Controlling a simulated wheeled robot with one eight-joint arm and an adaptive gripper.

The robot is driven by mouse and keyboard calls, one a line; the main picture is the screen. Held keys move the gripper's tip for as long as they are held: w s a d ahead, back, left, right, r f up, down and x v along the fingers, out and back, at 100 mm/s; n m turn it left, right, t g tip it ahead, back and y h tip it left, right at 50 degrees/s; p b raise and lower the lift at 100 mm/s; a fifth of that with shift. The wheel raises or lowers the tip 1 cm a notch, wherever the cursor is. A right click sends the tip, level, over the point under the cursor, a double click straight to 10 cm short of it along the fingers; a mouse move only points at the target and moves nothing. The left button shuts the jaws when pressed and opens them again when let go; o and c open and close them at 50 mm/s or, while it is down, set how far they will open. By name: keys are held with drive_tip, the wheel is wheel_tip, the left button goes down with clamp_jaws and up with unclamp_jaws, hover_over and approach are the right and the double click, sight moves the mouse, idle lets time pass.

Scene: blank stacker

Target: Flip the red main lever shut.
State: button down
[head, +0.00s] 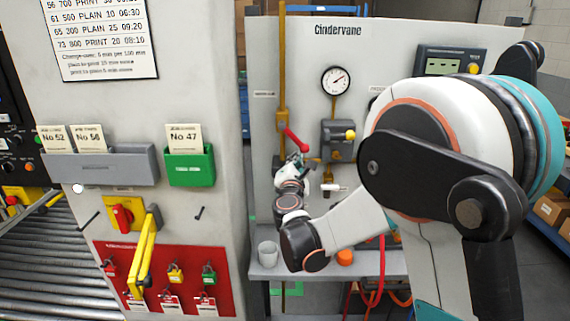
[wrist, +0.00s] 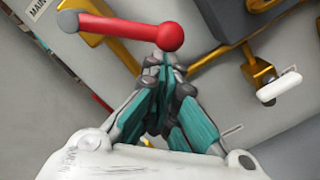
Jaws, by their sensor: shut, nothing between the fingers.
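The red main lever (head: 296,139) is on a yellow pipe on the grey Cindervane panel. It slants down to the right from its pivot, across the line of the pipe. In the wrist view the red lever (wrist: 125,30) ends in a round red knob, with its grey pivot at the left. My gripper (head: 301,163) is just below the knob end in the head view. In the wrist view my gripper (wrist: 164,62) is shut and empty, its fingertips right at the knob. I cannot tell whether they touch it.
A white-handled valve (wrist: 280,86) sits on a branch pipe to the right. Below, a shelf (head: 262,268) holds a grey cup (head: 267,254) and an orange item (head: 345,257).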

sight(305, 152)
drive_tip(key=d+r+n, duration=0.1)
drive_tip(key=n, duration=0.1)
drive_tip(key=d+r+n, duration=0.1)
drive_tip(key=d+n, duration=0.1)
drive_tip(key=shift+s+d+r+n+y+p, duration=0.15)
drive_tip(key=shift+d+r+n+p, duration=0.5)
drive_tip(key=shift+r+n, duration=0.35)
drive_tip(key=shift+w+d+r+n+y+p, duration=0.15)
drive_tip(key=shift+d+r+n+p, duration=0.25)
drive_tip(key=shift+d+r+n, duration=0.55)
drive_tip(key=shift+s+a+f, duration=0.1)
drive_tip(key=shift+a, duration=0.1)
